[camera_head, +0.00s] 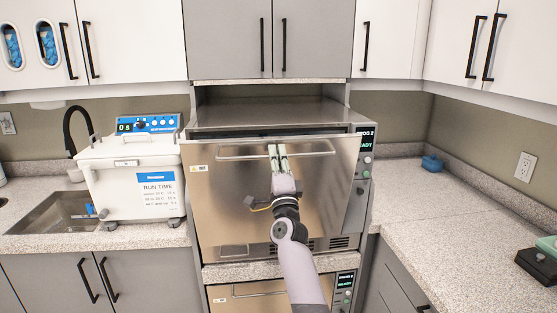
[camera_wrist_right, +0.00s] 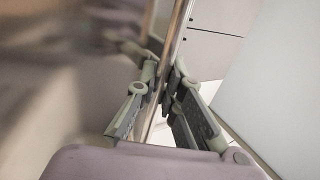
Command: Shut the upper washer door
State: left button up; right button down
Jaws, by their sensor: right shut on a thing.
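The upper washer door (camera_head: 225,205) is a wide brushed-steel panel with a bar handle (camera_head: 314,154) near its top edge. The door leans slightly out at the top, and a dark gap shows between its top edge and the washer body (camera_head: 265,112). My right gripper (camera_head: 277,150) is shut on the handle near its middle. In the right wrist view the gripper's fingers (camera_wrist_right: 165,82) close around the steel bar (camera_wrist_right: 182,25). My right arm hides part of the door's middle. My left gripper is not in view.
A lower washer (camera_head: 255,291) sits beneath, under a speckled ledge. A white bath unit (camera_head: 130,180) stands on the left counter beside the sink (camera_head: 55,212). The right counter (camera_head: 450,215) is mostly clear, with a blue item (camera_head: 432,162) at the back and a green-topped box (camera_head: 540,258) in front.

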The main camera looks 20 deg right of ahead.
jog(key=shift+w+d, duration=0.1)
jog(key=shift+w, duration=0.05)
jog(key=c, duration=1.7)
grip_release()
jog(key=shift+d, duration=0.1)
jog(key=v, duration=1.2)
